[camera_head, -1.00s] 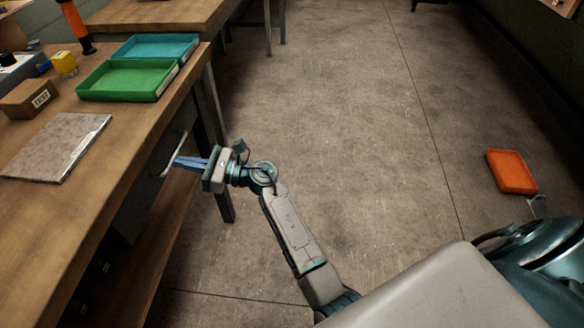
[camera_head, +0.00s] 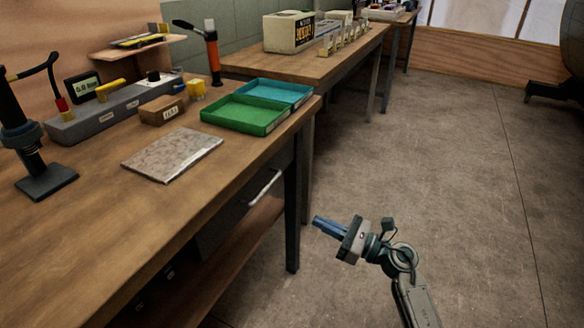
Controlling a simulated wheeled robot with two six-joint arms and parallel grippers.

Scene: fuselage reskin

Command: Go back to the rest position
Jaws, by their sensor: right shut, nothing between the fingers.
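My right gripper (camera_head: 318,222) is in the lower right of the head view, with its blue fingers together and nothing between them. It points left toward the workbench (camera_head: 90,245) and hangs over the floor, in front of the bench's dark leg. A drawer with a pale handle (camera_head: 266,188) is on the bench's side, to the left of the fingers. The fingers look apart from the handle. My left gripper is not in view.
On the bench are a green tray (camera_head: 245,114), a teal tray (camera_head: 273,92), a grey plate (camera_head: 173,154), a small brown box (camera_head: 161,110) and a black stand (camera_head: 45,182). A second table (camera_head: 330,65) stands behind. The floor (camera_head: 450,150) to the right is clear.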

